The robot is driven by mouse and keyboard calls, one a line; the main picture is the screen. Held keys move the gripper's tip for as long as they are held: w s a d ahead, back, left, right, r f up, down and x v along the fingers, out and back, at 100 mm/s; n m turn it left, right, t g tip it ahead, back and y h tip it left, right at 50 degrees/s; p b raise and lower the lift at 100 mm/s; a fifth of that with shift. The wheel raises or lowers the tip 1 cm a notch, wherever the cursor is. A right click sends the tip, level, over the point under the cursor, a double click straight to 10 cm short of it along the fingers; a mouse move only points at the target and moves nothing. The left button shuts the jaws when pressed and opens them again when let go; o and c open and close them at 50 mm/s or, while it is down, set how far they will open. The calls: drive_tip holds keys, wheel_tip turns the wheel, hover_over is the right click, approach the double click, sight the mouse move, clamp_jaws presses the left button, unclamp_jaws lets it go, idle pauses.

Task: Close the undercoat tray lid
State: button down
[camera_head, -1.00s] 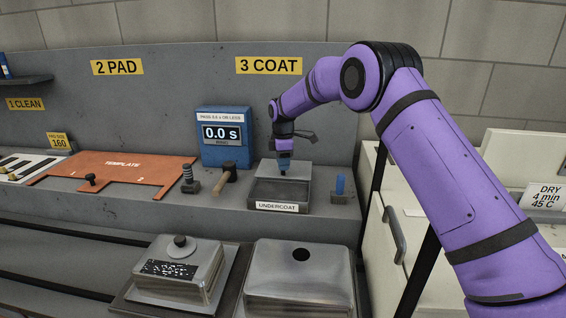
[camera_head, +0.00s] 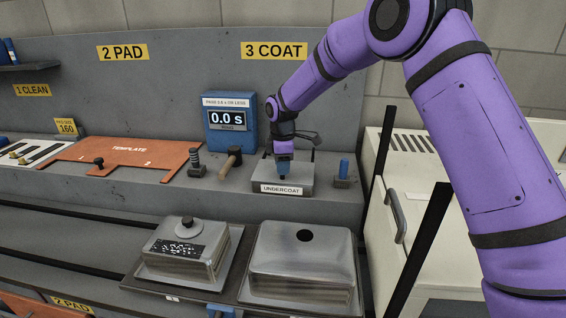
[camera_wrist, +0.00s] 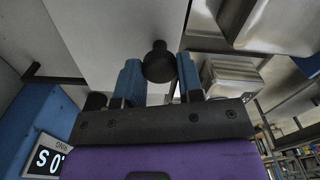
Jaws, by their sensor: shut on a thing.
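The undercoat tray (camera_head: 260,187) stands on the grey bench below the 3 COAT sign, with an UNDERCOAT label on its front. Its grey lid (camera_head: 300,170) lies about flat over the tray, and the tray's dark inside no longer shows. My gripper (camera_head: 283,173) points down at the lid. In the wrist view, its blue fingers (camera_wrist: 159,80) are on either side of the lid's round black knob (camera_wrist: 158,62), shut on it. The lid's surface (camera_wrist: 105,35) spreads out behind the knob. Whether the lid's edges touch the tray all round cannot be told.
A blue timer (camera_head: 230,122) reading 0.0 s stands behind left. A wooden-handled tool (camera_head: 231,160) and a dark post (camera_head: 196,164) stand left of the tray. A blue peg (camera_head: 344,169) stands close on its right. Metal covers (camera_head: 300,262) sit in front, lower.

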drive_tip(key=shift+s, duration=0.2)
drive_tip(key=c, duration=0.7)
unclamp_jaws()
drive_tip(key=shift+c, duration=0.2)
drive_tip(key=shift+r, duration=0.1)
wheel_tip(320, 180, up, 11)
drive_tip(key=shift+f, duration=0.2)
